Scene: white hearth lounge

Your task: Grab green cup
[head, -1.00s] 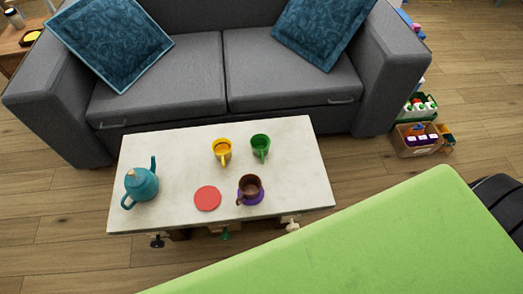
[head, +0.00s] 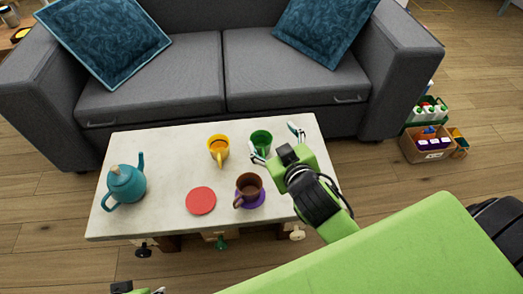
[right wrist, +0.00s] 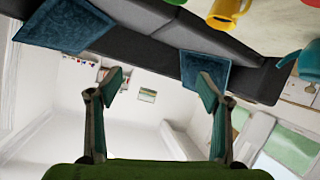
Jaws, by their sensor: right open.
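The green cup (head: 261,141) stands upright on the white table (head: 165,215), near its far right side. My right gripper (head: 276,142) is open and empty at the right of the green cup in the head view. One finger shows just in front of the cup and the other to its right; I cannot tell if either touches it. The open fingers (right wrist: 154,88) also show in the right wrist view with nothing between them. A small part of my left gripper (head: 140,289) shows at the bottom edge; its fingers are mostly cut off.
A yellow cup (head: 218,148) stands left of the green cup. A brown cup (head: 249,185) on a purple saucer, a red disc (head: 201,200) and a teal teapot (head: 125,184) are also on the table. A grey sofa (head: 150,75) stands behind.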

